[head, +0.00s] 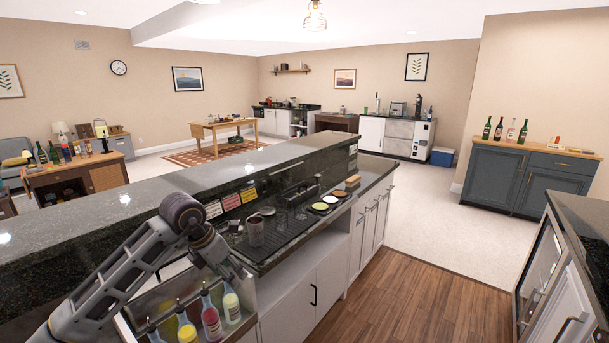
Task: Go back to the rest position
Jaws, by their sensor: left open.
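My left arm comes in from the lower left and bends over the dark raised bar ledge (90,215). My left gripper (236,268) points down beside the near edge of the bar's work counter, above the bottle rack. It is open, and I see nothing held in it. Its fingertips are small and dark, partly lost against the counter. A dark cup (256,231) stands on the work counter just beyond it. My right gripper is not in view.
Wooden floor (400,285) is clear between the bar and the right-hand counter (585,225).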

